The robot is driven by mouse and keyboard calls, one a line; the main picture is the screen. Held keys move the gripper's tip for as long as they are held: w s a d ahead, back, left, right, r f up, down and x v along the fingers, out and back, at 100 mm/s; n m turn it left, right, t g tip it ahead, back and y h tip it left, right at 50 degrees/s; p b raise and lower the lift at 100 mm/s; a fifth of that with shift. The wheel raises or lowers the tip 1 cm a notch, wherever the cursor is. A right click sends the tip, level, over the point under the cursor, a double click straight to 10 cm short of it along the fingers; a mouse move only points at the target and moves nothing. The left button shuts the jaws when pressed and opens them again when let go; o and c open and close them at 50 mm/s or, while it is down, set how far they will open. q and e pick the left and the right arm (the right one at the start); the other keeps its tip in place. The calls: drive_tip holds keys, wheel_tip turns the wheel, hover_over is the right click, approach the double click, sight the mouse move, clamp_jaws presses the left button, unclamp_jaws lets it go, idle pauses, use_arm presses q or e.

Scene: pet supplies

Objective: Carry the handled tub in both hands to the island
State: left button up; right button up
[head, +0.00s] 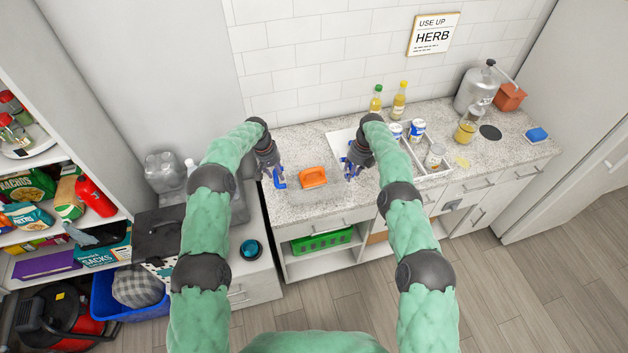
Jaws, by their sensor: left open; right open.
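A see-through grey tub (318,194) stands on the speckled counter, with an orange item (313,177) showing in it. My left gripper (273,178) is open at the tub's left side, pointing down. My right gripper (350,170) is open at the tub's right side. Blue parts show at both grippers; I cannot tell whether they are fingers or tub handles. Contact between the grippers and the tub cannot be made out. I cannot pick out an island in this view.
A white divided tray (437,174) with cans and a jar is close to my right arm. Two bottles (399,101) stand by the tiled wall. A full shelf unit (105,221) is on the left. Wooden floor (520,290) is clear at the lower right.

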use_arm(q)
drive_tip(key=shift+f, duration=0.35)
use_arm(e)
drive_tip(key=shift+f, duration=0.35)
use_arm(q)
clamp_jaws()
use_arm(e)
clamp_jaws()
use_arm(q)
drive_tip(key=shift+r, duration=0.2)
use_arm(e)
drive_tip(key=shift+r, duration=0.25)
